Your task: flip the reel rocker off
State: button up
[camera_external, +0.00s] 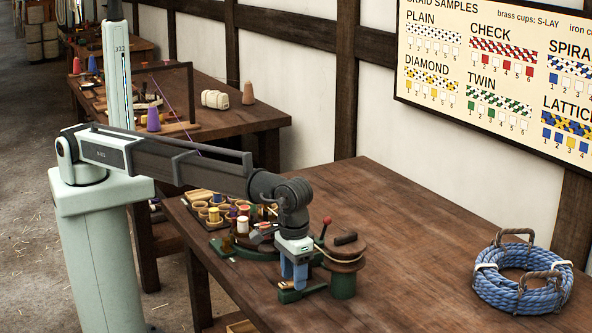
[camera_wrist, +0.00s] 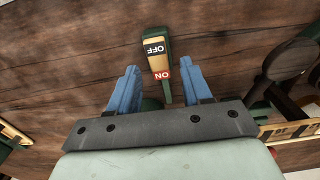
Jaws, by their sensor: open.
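The reel rocker (camera_wrist: 157,56) is a cream-coloured switch plate with a black OFF end and a red ON end, set in a narrow green housing. In the wrist view it lies between and just beyond my fingertips, with the ON end nearer me. Which end is pressed down I cannot tell. My gripper (camera_wrist: 161,80) is open and empty, its two blue fingers on either side of the rocker's line. In the external view my gripper (camera_external: 294,284) points down over the green housing (camera_external: 301,293) near the table's front edge. The rocker's face is hidden there.
A reel (camera_external: 345,255) with a wooden top and green base stands just right of my gripper, with a red-knobbed lever (camera_external: 326,222) beside it. Small cups of bobbins (camera_external: 215,213) stand at left. A blue rope coil (camera_external: 523,290) lies far right. The table between is clear.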

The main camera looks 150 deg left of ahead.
jog(key=shift+f, duration=0.45)
grip_shut()
